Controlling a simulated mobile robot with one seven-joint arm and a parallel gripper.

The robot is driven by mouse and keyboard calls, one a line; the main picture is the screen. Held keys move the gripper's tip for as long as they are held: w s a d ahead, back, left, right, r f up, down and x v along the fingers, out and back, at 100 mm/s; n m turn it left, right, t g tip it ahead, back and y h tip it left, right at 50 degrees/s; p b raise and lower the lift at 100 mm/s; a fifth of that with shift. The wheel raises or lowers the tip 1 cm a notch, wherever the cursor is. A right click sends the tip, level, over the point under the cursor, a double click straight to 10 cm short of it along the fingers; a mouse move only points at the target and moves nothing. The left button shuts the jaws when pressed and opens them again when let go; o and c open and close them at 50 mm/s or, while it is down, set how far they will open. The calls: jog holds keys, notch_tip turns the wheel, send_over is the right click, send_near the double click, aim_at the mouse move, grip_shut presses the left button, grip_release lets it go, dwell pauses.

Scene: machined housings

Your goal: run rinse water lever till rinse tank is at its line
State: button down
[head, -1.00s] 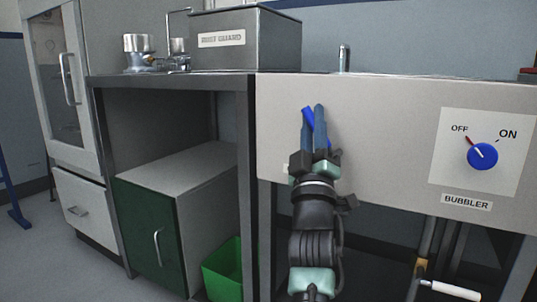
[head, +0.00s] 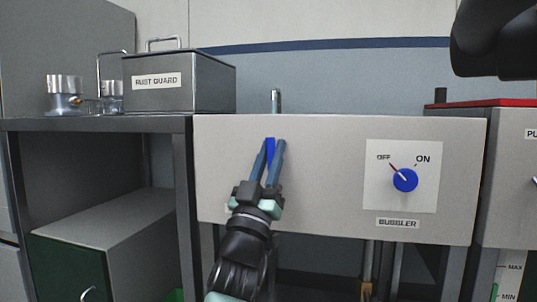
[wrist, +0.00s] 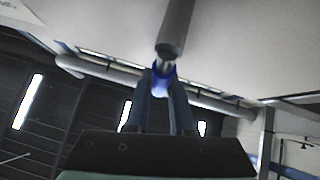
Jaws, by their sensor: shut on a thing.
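A blue lever (head: 269,147) shows between my fingertips in front of the pale panel. My gripper (head: 271,152) is shut on it, with the fingers pointing up. In the wrist view the blue lever (wrist: 160,76) sits between the fingers, below the end of a grey cylinder. Most of the lever is hidden by the fingers. A level gauge (head: 509,280) marked MAX and MIN is partly in view at the lower right, with green low in it. No label names the lever or the rinse tank.
A blue BUBBLER knob (head: 405,180) is on the panel (head: 320,150) to the right, its pointer toward OFF. A RUST GUARD box (head: 205,88) stands on the bench at left. A red-topped unit (head: 500,104) is at right. A short metal pipe (head: 276,101) rises behind the panel.

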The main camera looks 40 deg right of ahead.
jog(key=shift+d+r, duration=0.1)
jog(key=shift+r, duration=0.05)
jog(key=c, duration=0.8)
grip_release()
jog(key=shift+o, duration=0.2)
jog(key=p+v, duration=0.6)
jog(key=v, duration=0.7)
